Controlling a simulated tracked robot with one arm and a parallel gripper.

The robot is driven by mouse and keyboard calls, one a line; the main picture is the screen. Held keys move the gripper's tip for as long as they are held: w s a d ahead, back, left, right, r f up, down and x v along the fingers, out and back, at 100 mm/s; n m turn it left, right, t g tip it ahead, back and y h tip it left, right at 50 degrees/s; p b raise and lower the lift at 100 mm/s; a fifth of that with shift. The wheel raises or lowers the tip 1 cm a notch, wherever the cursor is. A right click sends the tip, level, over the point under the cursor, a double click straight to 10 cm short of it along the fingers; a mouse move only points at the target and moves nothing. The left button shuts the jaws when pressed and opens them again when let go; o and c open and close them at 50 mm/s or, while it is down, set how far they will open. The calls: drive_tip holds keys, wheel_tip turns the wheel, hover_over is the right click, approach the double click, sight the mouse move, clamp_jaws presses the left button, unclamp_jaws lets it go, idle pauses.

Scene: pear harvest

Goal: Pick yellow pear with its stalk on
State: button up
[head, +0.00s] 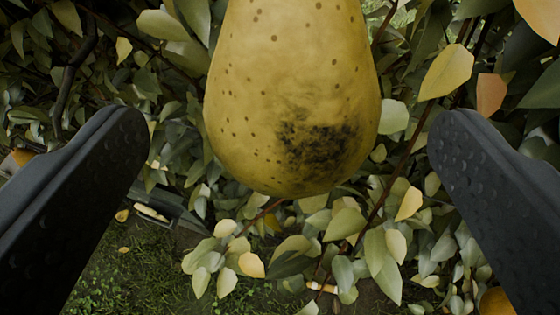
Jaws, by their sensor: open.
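A large yellow pear (280,90) with brown specks hangs at the top centre of the head view. A dark, blotchy patch marks its lower right side. Its top and its stalk are cut off by the upper edge, so I cannot see whether the stalk is on. My gripper (288,140) is open, with one dark, studded finger on the left and one on the right. The pear is between the two fingers in the picture, with a gap on both sides. Neither finger touches it.
Leafy branches in green and yellow surround the pear, behind it and below. A thin reddish stem (395,175) runs at the right of the pear. Grass (125,265) shows at the lower left. Parts of orange-yellow rounded things show at the lower right (497,302) and far left.

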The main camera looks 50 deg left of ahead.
sight(289, 82)
drive_tip(key=shift+x, duration=3.2)
drive_tip(key=c, duration=1.2)
drive_tip(key=shift+r+p, duration=0.1)
drive_tip(key=shift+p, duration=0.25)
